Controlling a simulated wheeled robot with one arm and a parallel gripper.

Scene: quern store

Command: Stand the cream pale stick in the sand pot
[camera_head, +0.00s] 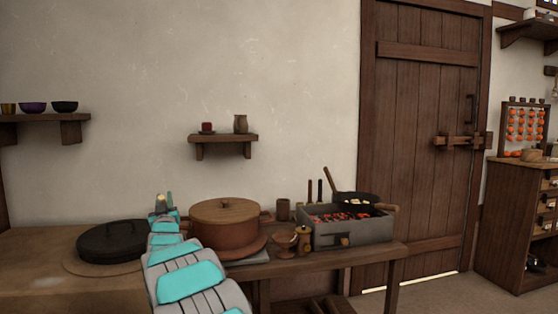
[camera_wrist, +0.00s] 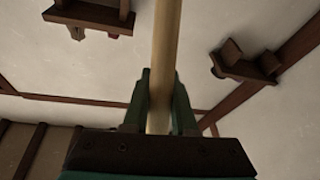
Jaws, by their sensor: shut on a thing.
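In the wrist view, my gripper (camera_wrist: 161,95) is shut on a cream pale stick (camera_wrist: 165,40). The stick runs from between the two green fingers up past the top edge of the picture. Its far end is out of view. In the head view, my arm reaches forward over the bench, left of the lidded brown pot; the stick cannot be made out clearly there. I cannot pick out the sand pot for certain in either view.
A black lidded pan (camera_head: 112,242) and a brown lidded pot (camera_head: 226,222) flank my arm. Right of them stand a small cup (camera_head: 283,210), a grinder-like jar (camera_head: 304,241) and a grey brazier (camera_head: 352,233) with a pan. A wall shelf (camera_head: 222,138) holds small vessels.

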